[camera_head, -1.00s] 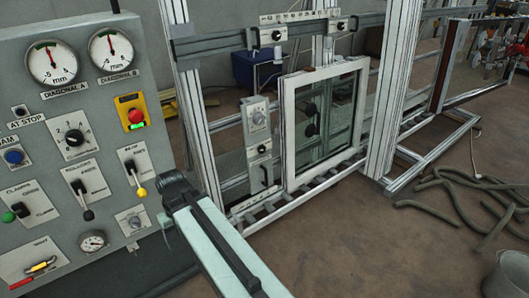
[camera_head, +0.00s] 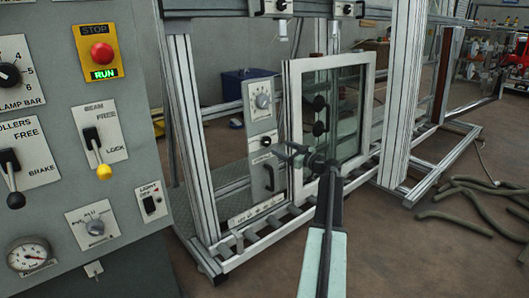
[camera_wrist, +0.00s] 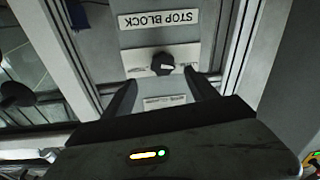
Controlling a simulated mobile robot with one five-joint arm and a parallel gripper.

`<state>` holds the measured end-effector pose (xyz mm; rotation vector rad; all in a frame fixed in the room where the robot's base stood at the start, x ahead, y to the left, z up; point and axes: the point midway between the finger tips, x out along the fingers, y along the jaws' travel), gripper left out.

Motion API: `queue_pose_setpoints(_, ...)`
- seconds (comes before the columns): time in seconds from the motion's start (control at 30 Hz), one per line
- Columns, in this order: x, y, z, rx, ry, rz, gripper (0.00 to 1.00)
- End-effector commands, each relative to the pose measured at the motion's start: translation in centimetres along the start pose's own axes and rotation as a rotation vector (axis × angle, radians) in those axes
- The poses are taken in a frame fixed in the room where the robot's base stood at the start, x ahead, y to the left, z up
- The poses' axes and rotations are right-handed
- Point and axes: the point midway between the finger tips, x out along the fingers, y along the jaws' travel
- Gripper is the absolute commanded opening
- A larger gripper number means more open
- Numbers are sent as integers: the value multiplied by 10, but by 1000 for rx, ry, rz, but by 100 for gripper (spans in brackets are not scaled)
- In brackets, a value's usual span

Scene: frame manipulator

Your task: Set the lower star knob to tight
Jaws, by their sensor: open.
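The lower star knob (camera_head: 265,141) is a small black knob on a pale plate of the grey stop block panel, left of the window frame. In the wrist view the black knob (camera_wrist: 163,62) sits below the upside-down STOP BLOCK label (camera_wrist: 160,20), just beyond the fingertips. My gripper (camera_wrist: 163,90) is open, its two dark fingers apart on either side below the knob, with nothing between them. In the head view my gripper (camera_head: 292,153) is in front of the panel, right of and slightly below the knob. The plate's lettering is too small to read.
The white window frame (camera_head: 366,115) stands close to the right of my gripper. An aluminium post (camera_head: 187,130) rises on the left, and the control cabinet (camera_head: 125,210) fills the left side. A grey dial (camera_head: 263,101) and a black handle (camera_head: 268,176) share the panel.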

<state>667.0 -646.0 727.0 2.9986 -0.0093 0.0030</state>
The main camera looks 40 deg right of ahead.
Motion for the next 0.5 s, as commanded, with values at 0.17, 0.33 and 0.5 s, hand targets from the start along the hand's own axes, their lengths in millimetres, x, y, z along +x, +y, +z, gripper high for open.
queue_pose_setpoints(0.17, 14, -4, -2, 1, 0, -8, 67)
queue_pose_setpoints(0.33, 44, -7, -2, 1, 0, -14, 67)
queue_pose_setpoints(0.5, 77, -9, -2, 2, 0, -16, 67)
